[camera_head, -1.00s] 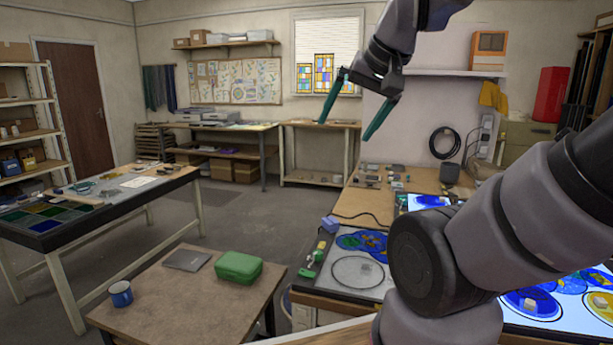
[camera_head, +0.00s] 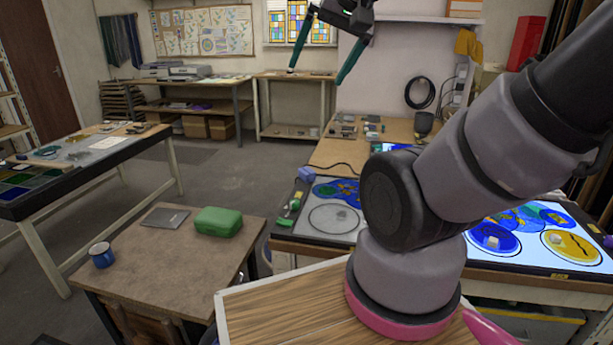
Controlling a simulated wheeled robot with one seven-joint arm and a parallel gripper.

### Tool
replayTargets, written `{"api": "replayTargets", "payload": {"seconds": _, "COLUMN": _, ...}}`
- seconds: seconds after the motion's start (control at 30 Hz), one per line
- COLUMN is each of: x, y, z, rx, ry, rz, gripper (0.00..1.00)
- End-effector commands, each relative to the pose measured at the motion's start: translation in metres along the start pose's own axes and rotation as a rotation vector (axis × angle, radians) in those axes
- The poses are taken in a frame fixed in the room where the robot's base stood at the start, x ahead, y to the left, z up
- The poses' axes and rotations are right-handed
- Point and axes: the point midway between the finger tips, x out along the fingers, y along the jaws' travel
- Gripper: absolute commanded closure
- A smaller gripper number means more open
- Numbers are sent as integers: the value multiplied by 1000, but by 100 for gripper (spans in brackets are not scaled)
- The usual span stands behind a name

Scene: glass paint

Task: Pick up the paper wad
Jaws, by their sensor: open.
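Small pale lumps that could be paper wads sit on the worktable to the right. One pale lump (camera_head: 493,242) lies on a blue round pane and another pale lump (camera_head: 556,239) on a yellow round pane, both on the lit panel. A fainter grey lump (camera_head: 341,215) lies inside a dark ring on the grey board. I cannot tell for sure which is the paper wad. My gripper (camera_head: 315,75) is open and empty, its green fingers wide apart. It hangs in the air at the top of the view, away from these lumps. My arm hides part of the worktable.
A low brown table (camera_head: 165,259) holds a green case (camera_head: 218,221), a grey flat book (camera_head: 166,217) and a blue mug (camera_head: 102,255). Open floor lies between the tables.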

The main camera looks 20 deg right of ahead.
Motion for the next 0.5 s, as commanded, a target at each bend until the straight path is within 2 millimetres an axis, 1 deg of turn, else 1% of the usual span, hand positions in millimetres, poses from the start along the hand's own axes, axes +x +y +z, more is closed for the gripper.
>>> {"api": "replayTargets", "payload": {"seconds": 0.07, "x": 8, "y": -1, "z": -11, "rx": 29, "ry": -18, "rz": 28, "gripper": 0}}
{"api": "replayTargets", "payload": {"seconds": 0.17, "x": 24, "y": -2, "z": -35, "rx": 92, "ry": -46, "rz": 83, "gripper": 0}}
{"api": "replayTargets", "payload": {"seconds": 0.27, "x": 48, "y": -3, "z": -63, "rx": 174, "ry": -79, "rz": 150, "gripper": 0}}
{"api": "replayTargets", "payload": {"seconds": 0.3, "x": 60, "y": -2, "z": -74, "rx": 207, "ry": -91, "rz": 175, "gripper": 0}}
{"api": "replayTargets", "payload": {"seconds": 0.37, "x": 77, "y": -1, "z": -90, "rx": 256, "ry": -107, "rz": 212, "gripper": 0}}
{"api": "replayTargets", "payload": {"seconds": 0.4, "x": 90, "y": 0, "z": -100, "rx": 290, "ry": -118, "rz": 236, "gripper": 0}}
{"api": "replayTargets", "payload": {"seconds": 0.47, "x": 111, "y": 3, "z": -115, "rx": 339, "ry": -133, "rz": 271, "gripper": 0}}
{"api": "replayTargets", "payload": {"seconds": 0.5, "x": 125, "y": 6, "z": -124, "rx": 372, "ry": -143, "rz": 293, "gripper": 0}}
